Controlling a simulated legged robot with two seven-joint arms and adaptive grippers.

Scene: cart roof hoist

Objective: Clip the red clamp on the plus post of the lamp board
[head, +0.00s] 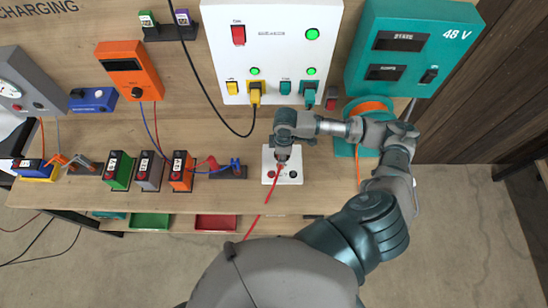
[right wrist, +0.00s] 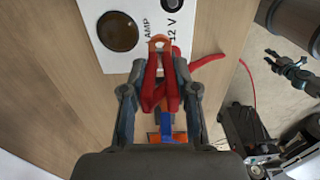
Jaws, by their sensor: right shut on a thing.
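The white lamp board (head: 268,159) lies on the bench, with a red post (head: 271,174) at its left and a dark post (head: 293,174) at its right. My right gripper (head: 282,157) is over the board, shut on the red clamp (right wrist: 160,90). In the right wrist view the clamp's copper-coloured jaw (right wrist: 160,42) points over the lamp board (right wrist: 92,20), near the "12 V" print. The clamp hides the red post there, so I cannot tell whether they touch. A small dark gripper-like shape (right wrist: 290,72) may be my left gripper.
A red cable (head: 255,222) runs from the clamp over the bench's front edge. Batteries, including an orange one (head: 181,172), stand left of the board. A white charger panel (head: 272,50) with yellow and teal plugs is behind, and a teal 48 V unit (head: 410,45) is at right.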

